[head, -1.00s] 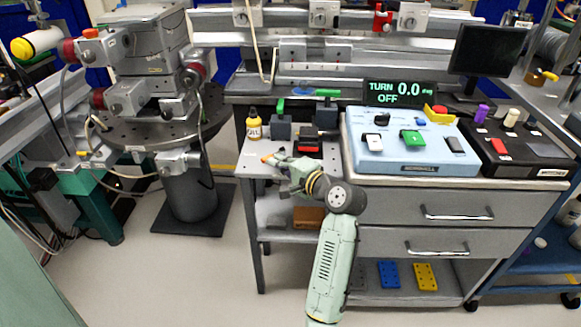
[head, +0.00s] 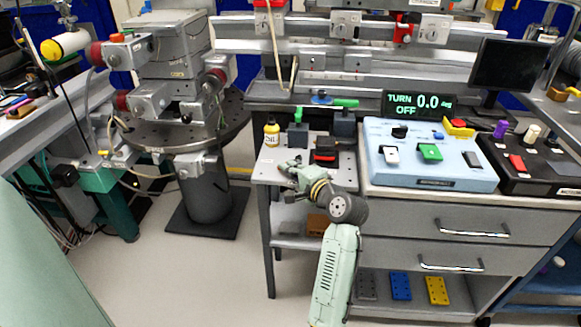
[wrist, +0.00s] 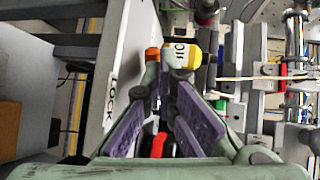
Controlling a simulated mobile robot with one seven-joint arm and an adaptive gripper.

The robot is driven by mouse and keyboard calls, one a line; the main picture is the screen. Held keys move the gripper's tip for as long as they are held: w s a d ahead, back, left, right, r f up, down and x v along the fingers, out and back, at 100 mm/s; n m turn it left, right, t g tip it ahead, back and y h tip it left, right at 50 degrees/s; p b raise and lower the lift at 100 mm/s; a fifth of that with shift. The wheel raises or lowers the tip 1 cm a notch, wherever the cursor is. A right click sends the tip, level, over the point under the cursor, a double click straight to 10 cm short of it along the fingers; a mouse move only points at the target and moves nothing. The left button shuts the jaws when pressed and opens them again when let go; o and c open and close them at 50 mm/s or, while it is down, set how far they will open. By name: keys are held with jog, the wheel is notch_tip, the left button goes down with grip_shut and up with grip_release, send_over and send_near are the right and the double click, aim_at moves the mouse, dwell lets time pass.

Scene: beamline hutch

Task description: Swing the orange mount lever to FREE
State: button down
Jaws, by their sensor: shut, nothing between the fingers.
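My gripper (head: 284,167) is low over the left part of the bench's pale top. In the wrist view my gripper (wrist: 166,72) has its purple-padded fingers brought together, with nothing held. An orange end piece (wrist: 152,54), which looks like the lever's tip, shows just beyond the fingertips. I cannot tell whether they touch. The rest of the lever is hidden, and in the head view I cannot make it out. A LOCK label (wrist: 112,95) is on the pale top beside the fingers; no FREE label is readable.
A yellow oil bottle (head: 271,134) stands close behind my gripper; it also shows in the wrist view (wrist: 181,54). Dark blocks with green handles (head: 298,130) and a black-and-red block (head: 326,151) stand nearby. A blue control box (head: 428,160) is to the right.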

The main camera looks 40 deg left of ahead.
aim_at(278, 170)
jog(key=shift+s+a+m+t+p, duration=0.1)
jog(key=shift+a+m+t+p, duration=0.15)
jog(key=shift+m+t+p, duration=0.25)
jog(key=shift+s+a+r+m+t+h+p, duration=0.15)
jog(key=shift+a+m+t+h+p, duration=0.4)
jog(key=shift+t+p, duration=0.5)
jog(key=shift+w+a+p, duration=0.2)
jog(key=shift+a+p, duration=0.5)
jog(key=shift+w+a+p, duration=0.2)
jog(key=shift+a+p, duration=0.45)
jog(key=shift+a+f, duration=0.1)
jog(key=shift+f, duration=0.1)
